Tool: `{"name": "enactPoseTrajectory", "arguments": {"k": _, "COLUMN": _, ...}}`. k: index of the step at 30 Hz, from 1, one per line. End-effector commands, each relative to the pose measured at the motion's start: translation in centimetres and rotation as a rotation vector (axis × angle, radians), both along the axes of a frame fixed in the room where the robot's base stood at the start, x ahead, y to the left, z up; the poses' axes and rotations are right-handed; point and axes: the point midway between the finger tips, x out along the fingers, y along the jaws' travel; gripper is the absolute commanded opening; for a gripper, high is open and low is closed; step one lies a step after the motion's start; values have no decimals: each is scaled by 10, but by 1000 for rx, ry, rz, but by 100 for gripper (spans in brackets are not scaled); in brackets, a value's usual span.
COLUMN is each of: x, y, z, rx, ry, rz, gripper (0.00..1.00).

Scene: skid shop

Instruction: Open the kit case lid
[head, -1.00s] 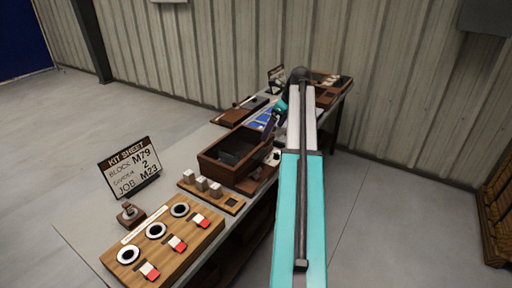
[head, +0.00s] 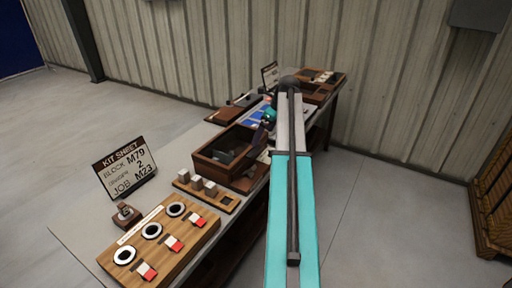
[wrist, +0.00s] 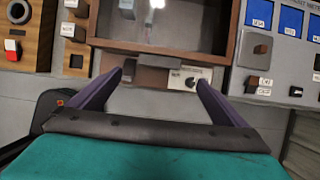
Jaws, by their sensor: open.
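The kit case (head: 211,153) is a dark brown box on the bench in the head view. In the wrist view its brown front rim (wrist: 200,56) runs across the top, around a clear, glossy lid (wrist: 170,25) that looks closed. In the head view my arm partly hides the gripper and the case's right side.
A wooden board (head: 152,254) with round rings and red switches lies at the near end. A block rack (head: 228,203) with grey cubes sits beside the case. A kit sheet sign (head: 125,166) stands at left. A labelled panel (wrist: 284,56) lies right of the case in the wrist view.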

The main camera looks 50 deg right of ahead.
Motion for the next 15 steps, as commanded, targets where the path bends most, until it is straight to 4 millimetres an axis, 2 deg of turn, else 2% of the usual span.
{"name": "enactPoseTrajectory", "arguments": {"k": 15, "x": 23, "y": 7, "z": -56, "rx": 1, "ry": 1, "rz": 2, "gripper": 97}}
